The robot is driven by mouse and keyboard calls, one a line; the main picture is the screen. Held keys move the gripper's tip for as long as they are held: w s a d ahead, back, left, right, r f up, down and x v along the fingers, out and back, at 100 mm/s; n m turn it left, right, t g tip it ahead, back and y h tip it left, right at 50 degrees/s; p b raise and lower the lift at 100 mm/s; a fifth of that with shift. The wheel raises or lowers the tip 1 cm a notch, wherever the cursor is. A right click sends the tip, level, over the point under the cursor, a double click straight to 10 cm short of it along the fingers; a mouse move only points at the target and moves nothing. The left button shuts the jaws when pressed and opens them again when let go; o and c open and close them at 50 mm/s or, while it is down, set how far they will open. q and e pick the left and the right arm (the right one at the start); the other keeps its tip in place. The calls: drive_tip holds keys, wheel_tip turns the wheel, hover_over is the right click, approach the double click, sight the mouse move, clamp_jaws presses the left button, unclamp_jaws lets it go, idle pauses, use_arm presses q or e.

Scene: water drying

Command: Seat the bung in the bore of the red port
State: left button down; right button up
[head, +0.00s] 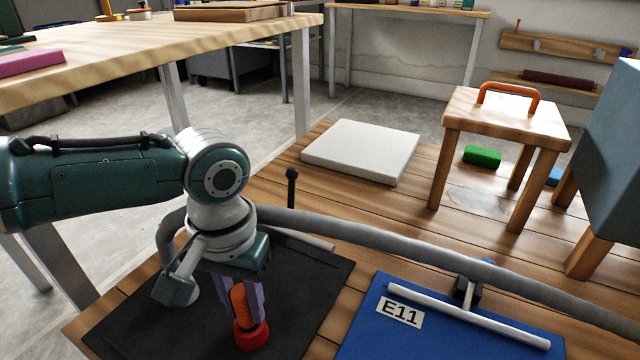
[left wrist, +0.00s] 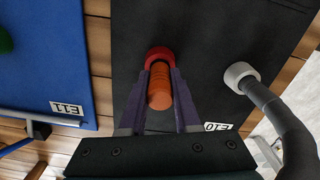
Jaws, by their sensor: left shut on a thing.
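The red port (head: 251,337) stands on the black E10 panel (head: 310,310). In the left wrist view it is a red ring (left wrist: 158,53). The orange ribbed bung (head: 239,298) is between the purple fingers of my left gripper (head: 246,316), directly above the port; it also shows in the left wrist view (left wrist: 159,88). My left gripper is shut on the bung and points down. The bung's far end meets the red ring in both views; how deep it sits in the bore is hidden. My right gripper is out of view.
A thick grey hose (head: 400,240) runs behind my gripper across to the right. The blue E11 panel (head: 375,340) with a white T-bar lies to the right. A white slab (head: 362,150) and a wooden stool (head: 505,115) stand further back. A thin black post (head: 291,190) rises behind.

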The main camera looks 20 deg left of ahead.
sight(240, 290)
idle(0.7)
use_arm(q)
drive_tip(key=shift+f+b, duration=0.4)
drive_tip(key=shift+f, duration=0.5)
drive_tip(key=c, duration=0.5)
unclamp_jaws()
drive_tip(key=shift+c, duration=0.2)
wheel_tip(240, 290, up, 10)
drive_tip(key=p, duration=0.6)
drive_tip(key=shift+p, duration=0.4)
